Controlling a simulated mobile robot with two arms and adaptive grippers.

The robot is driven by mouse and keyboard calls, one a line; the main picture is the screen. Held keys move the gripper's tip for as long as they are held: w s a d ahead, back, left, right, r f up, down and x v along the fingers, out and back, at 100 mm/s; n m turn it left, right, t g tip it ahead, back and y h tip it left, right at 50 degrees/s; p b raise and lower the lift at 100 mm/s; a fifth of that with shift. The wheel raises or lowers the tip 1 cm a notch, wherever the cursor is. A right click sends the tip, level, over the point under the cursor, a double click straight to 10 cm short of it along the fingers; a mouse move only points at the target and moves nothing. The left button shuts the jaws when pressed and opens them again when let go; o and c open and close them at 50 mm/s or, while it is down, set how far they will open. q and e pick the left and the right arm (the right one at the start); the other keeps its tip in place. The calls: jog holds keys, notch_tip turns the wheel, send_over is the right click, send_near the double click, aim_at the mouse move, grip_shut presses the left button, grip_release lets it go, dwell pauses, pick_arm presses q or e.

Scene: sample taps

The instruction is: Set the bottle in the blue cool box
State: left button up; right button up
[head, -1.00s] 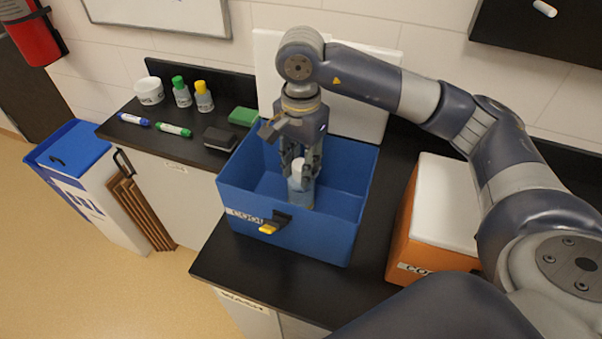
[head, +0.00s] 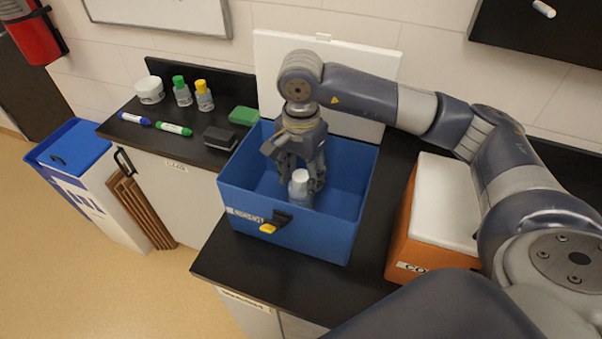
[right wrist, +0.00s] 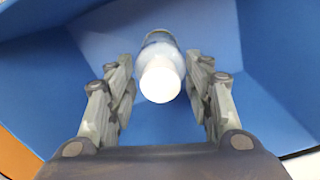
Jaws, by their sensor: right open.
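The blue cool box (head: 330,238) stands open on the dark counter, its white lid raised behind it. The bottle (head: 299,187), clear with a white cap, is upright inside the box. It also shows in the right wrist view (right wrist: 160,75), between the fingers and apart from them on both sides. My right gripper (head: 302,176) points down into the box around the bottle's upper part, and its fingers are open, as the right wrist view (right wrist: 160,98) shows. The bottle's base is hidden by the box's front wall. My left gripper is not in view.
An orange box (head: 425,250) with a white lid stands to the right of the cool box. At the left are a black eraser (head: 220,138), a green sponge (head: 244,116), two markers (head: 173,129), small bottles (head: 204,96) and a white tub (head: 150,91). The counter's front is clear.

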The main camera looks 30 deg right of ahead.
jog(key=shift+r, duration=0.15)
jog(key=shift+r, duration=0.15)
notch_tip(320, 180, up, 12)
jog(key=b, duration=0.2)
dwell(0.6)
